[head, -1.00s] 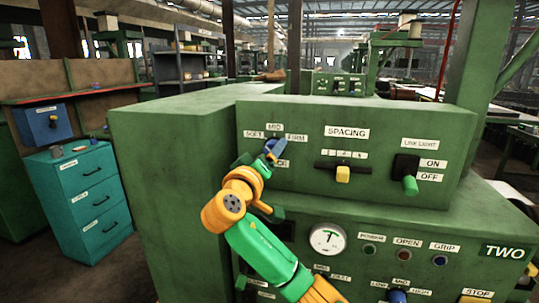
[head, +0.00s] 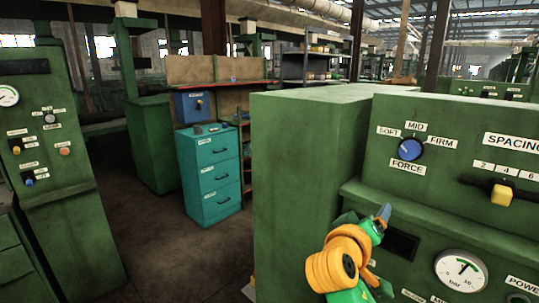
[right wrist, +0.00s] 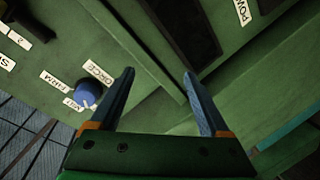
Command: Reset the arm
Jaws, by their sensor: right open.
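My right gripper (head: 381,215) is in front of the green machine (head: 308,135), below and left of its blue force knob (head: 410,149). It is clear of the knob. In the right wrist view the gripper (right wrist: 158,73) is open, with two dark blue fingers apart and nothing between them. The same knob (right wrist: 86,93) shows there to the left of the fingers, beside its FORCE label. The knob sits among the labels SOFT, MID, FIRM and FORCE; its exact setting is hard to read. My left gripper is not in view.
A yellow spacing slider (head: 502,195) and a pressure gauge (head: 461,268) are on the machine's front. A teal drawer cabinet (head: 209,177) stands behind to the left. Another green machine (head: 45,190) is at far left. Open floor (head: 165,245) lies between the machines.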

